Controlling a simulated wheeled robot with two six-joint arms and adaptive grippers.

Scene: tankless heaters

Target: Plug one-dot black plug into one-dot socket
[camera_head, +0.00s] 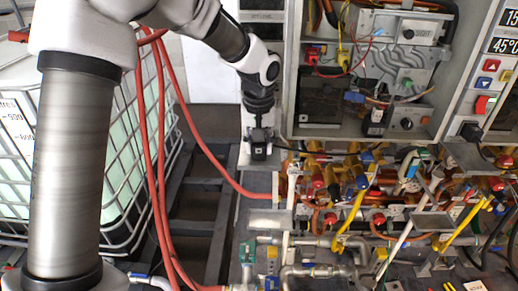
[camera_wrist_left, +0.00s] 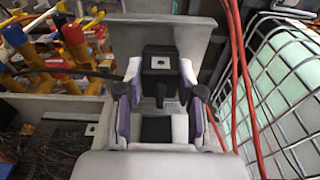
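A black plug (camera_head: 259,152) with a small pale label stands on a grey metal plate (camera_head: 262,189) left of the open cabinet. In the left wrist view the plug (camera_wrist_left: 161,63) shows a single dark mark on its label, and a black cable runs off to the left. My left gripper (camera_head: 259,132) points down at the plug. In the left wrist view its two purple-padded fingers (camera_wrist_left: 161,88) are on either side of the plug. I cannot tell whether they press on it. My right gripper is not in view. I cannot make out a one-dot socket.
The open grey cabinet (camera_head: 292,70) holds wired devices, including a black block (camera_head: 376,122). Another black plug-like piece (camera_head: 471,131) is at the right. Pipes and coloured valves crowd below. Red hoses (camera_head: 168,160) and a caged white tank (camera_head: 122,170) are at the left.

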